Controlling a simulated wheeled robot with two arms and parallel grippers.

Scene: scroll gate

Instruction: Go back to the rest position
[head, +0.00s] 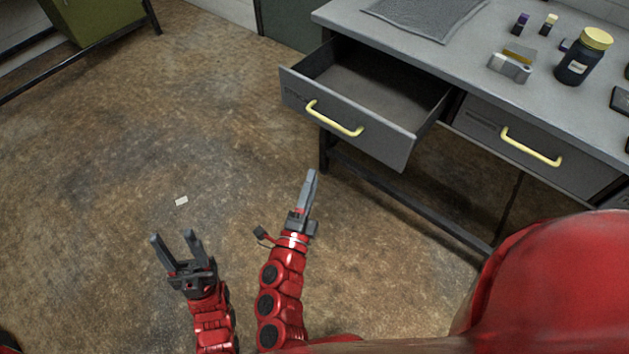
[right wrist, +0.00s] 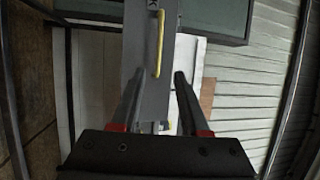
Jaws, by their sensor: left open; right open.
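My left gripper (head: 173,237) is open and empty above the bare floor at the lower left of the head view. My right gripper (head: 311,173) is seen almost edge-on in the head view, just below and left of the open drawer (head: 350,128). In the right wrist view my right gripper (right wrist: 158,76) has its two fingers apart with nothing held between them. The drawer's yellow handle (head: 334,118) is clear of both grippers in the head view. In the right wrist view a yellow handle (right wrist: 159,43) shows beyond the fingers.
The grey workbench (head: 385,40) fills the upper right, with the pulled-out drawer jutting toward my right arm. A closed drawer (head: 540,150) is beside it. A dark jar with a yellow lid (head: 580,62) and small items stand on top. The floor (head: 110,170) at left is mostly clear.

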